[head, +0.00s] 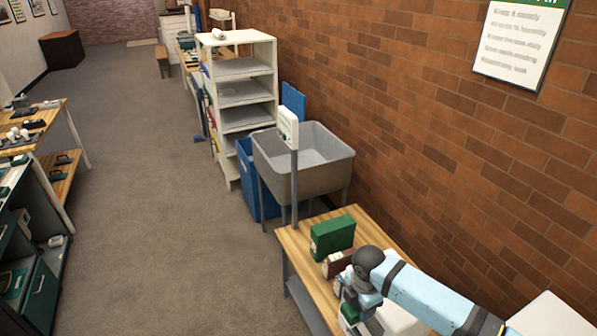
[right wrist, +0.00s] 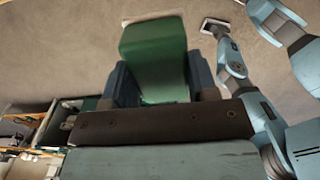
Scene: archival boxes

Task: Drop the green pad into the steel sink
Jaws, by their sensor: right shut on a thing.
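The green pad (right wrist: 153,60) is held between the two dark fingers of my right gripper (right wrist: 155,82) in the right wrist view. In the head view my right gripper (head: 357,303) is low at the near end of the wooden table, where small green and white shapes show close under it. I cannot tell there whether the pad touches anything. The steel sink (head: 318,180) stands beyond the table's far end against the brick wall, with its basin empty as far as I see.
A green box (head: 333,237) stands upright on the wooden table (head: 296,243), with a dark red box (head: 338,265) beside it. A post with a white device (head: 288,128) rises before the sink. A blue bin (head: 248,180) and white shelves (head: 243,92) stand beyond.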

